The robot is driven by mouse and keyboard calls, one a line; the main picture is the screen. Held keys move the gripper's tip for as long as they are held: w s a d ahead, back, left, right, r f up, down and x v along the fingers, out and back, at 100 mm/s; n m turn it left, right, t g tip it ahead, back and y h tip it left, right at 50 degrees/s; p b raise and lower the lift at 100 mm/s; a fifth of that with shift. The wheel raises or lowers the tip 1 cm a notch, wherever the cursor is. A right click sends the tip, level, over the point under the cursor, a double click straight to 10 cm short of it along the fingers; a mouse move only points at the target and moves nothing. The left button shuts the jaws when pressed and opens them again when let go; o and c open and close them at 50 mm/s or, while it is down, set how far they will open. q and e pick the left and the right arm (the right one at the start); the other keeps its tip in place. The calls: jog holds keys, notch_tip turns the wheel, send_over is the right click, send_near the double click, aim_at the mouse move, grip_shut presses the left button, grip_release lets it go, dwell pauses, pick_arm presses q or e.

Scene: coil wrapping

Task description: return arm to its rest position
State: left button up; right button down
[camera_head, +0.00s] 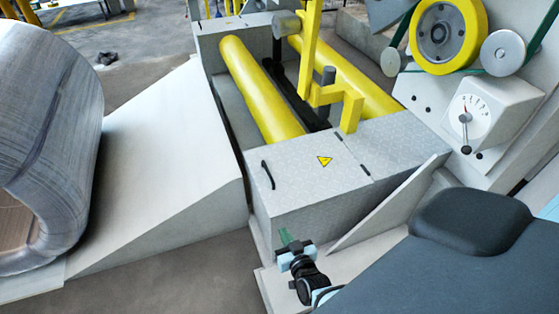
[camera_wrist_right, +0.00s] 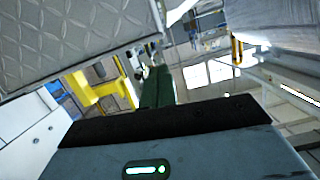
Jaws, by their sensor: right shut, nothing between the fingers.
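My right gripper (camera_head: 287,240) shows in the head view at the lower middle, beside the near face of the grey machine box. It is shut and empty, with its green fingertips pointing up and to the left. In the right wrist view its green fingers (camera_wrist_right: 157,88) stand together at the centre with nothing between them. Part of my right arm below the wrist is hidden by the dark body at the lower right. My left gripper is in neither view.
A patterned metal box (camera_head: 308,168) with a warning sign stands just beyond the gripper. Two yellow rollers (camera_head: 262,90) lie behind it. A wrapped coil (camera_head: 50,140) is at left next to a grey ramp (camera_head: 165,165). A dial panel (camera_head: 480,112) is at right. Bare floor (camera_head: 190,275) lies left of the gripper.

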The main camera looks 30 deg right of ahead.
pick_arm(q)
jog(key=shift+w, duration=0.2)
